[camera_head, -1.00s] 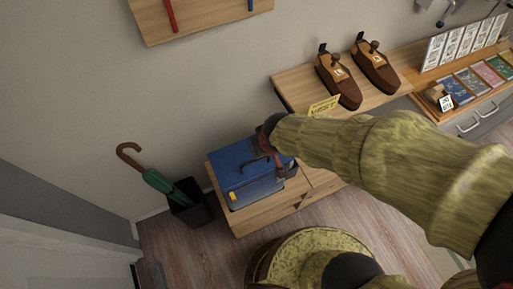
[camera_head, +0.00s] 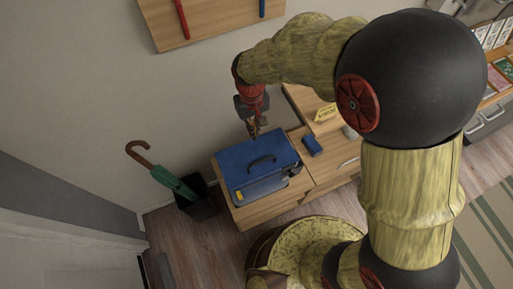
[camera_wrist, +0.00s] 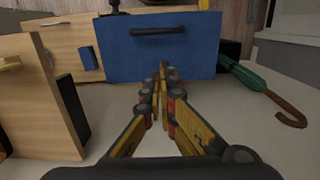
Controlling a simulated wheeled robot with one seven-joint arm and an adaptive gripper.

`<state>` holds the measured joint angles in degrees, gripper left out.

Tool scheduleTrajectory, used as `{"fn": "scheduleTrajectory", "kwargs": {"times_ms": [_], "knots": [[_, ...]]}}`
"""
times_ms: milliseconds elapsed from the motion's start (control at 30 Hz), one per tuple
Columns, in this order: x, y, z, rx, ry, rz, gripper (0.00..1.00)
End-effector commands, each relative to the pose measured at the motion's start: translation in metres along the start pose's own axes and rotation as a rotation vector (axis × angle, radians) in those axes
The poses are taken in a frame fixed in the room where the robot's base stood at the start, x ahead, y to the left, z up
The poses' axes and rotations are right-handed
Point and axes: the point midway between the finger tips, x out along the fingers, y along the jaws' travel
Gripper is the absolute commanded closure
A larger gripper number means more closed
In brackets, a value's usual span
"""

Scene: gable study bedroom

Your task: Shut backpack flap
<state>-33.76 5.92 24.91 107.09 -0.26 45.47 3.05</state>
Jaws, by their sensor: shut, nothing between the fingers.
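The blue backpack (camera_head: 240,166) sits on a low wooden cabinet, with a dark carry handle on its top. Its blue flap (camera_head: 247,155) looks laid flat over the top. I cannot tell whether it is fully closed. In the wrist view the blue panel (camera_wrist: 195,58) with its dark handle fills the upper middle. My gripper (camera_head: 254,133) points down at the backpack's wall-side edge. Its fingers (camera_wrist: 163,75) are shut and empty, overlapping that edge in the wrist view. I cannot tell whether they touch it.
A wall panel (camera_head: 215,22) is above. My arm hides much of the right side.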

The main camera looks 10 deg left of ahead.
Motion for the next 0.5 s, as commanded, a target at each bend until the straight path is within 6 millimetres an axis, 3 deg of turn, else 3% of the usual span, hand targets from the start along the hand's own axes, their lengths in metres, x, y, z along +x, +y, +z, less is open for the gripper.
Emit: {"fn": "scheduleTrajectory", "kwargs": {"times_ms": [133,267,500], "knots": [[-0.018,-0.002,-0.002,-0.003,-0.101,-0.003,1.00],[-0.029,-0.003,0.011,-0.006,-0.165,-0.005,1.00],[-0.018,-0.003,0.025,-0.011,-0.208,-0.005,1.00]]}}
